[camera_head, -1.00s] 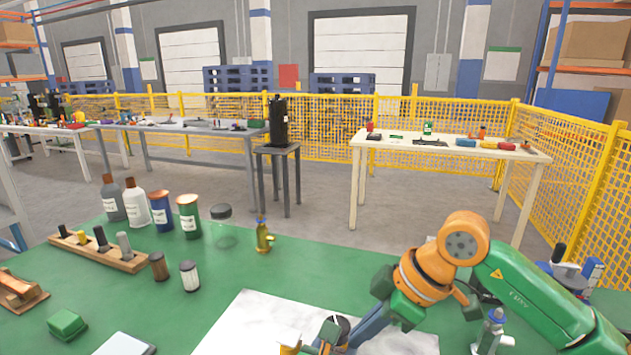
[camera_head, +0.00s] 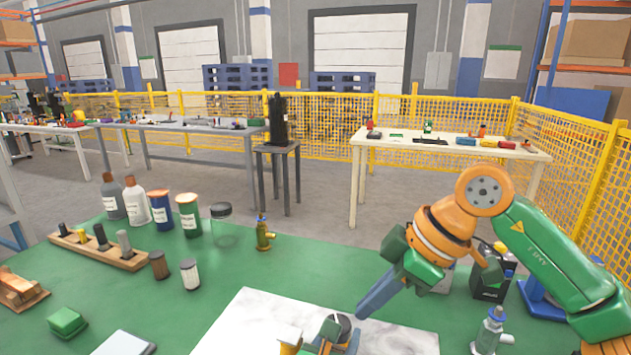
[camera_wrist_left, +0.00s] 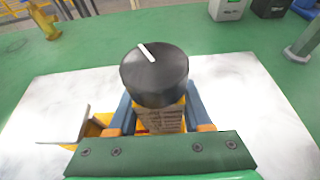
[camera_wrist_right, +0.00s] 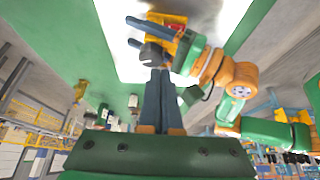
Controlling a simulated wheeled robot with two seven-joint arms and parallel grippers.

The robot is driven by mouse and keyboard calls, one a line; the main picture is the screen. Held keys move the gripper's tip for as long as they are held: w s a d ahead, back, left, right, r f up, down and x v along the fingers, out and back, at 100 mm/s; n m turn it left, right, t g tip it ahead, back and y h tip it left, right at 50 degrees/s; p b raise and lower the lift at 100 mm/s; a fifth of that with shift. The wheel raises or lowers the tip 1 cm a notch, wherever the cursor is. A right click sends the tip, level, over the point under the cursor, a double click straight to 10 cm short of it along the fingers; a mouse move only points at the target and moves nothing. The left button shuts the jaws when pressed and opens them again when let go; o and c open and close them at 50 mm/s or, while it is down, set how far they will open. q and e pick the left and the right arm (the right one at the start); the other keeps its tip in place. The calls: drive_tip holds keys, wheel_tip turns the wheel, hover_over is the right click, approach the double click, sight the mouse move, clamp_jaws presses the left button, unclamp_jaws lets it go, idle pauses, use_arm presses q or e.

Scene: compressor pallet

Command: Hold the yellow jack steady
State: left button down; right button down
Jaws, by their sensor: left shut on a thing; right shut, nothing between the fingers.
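The yellow jack (camera_head: 288,347) stands on the white marbled plate at the bottom of the head view, partly cut off. In the left wrist view, a round black top with a white line (camera_wrist_left: 155,75) sits over its ribbed body, and a yellow part with a flat pale plate (camera_wrist_left: 85,125) sticks out to the left. My left gripper (camera_wrist_left: 157,117) is shut around the body just below the black top. My right gripper (camera_head: 366,312) is shut and empty, its blue fingertips above and right of the black top. The right wrist view also shows the jack (camera_wrist_right: 165,20) beyond those fingertips.
The white plate (camera_head: 250,315) lies on the green table (camera_head: 200,275). A brass valve (camera_head: 264,233) stands behind it, and a grey metal fitting (camera_head: 490,330) and black box (camera_head: 492,275) stand to the right. Bottles, jars and a wooden peg rack (camera_head: 90,250) are at left.

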sight(348, 338)
drive_tip(key=w+f, duration=0.3)
drive_tip(key=f, duration=0.3)
drive_tip(key=shift+d, duration=0.45)
drive_tip(key=shift+a, duration=0.35)
idle(0.6)
drive_tip(key=shift+s, duration=0.3)
drive_tip(key=shift+s+a, duration=0.1)
drive_tip(key=shift+s, duration=0.3)
drive_tip(key=shift+s+a, duration=0.2)
drive_tip(key=shift+s, duration=0.2)
drive_tip(key=shift+s+a, duration=0.15)
drive_tip(key=shift+s, duration=0.05)
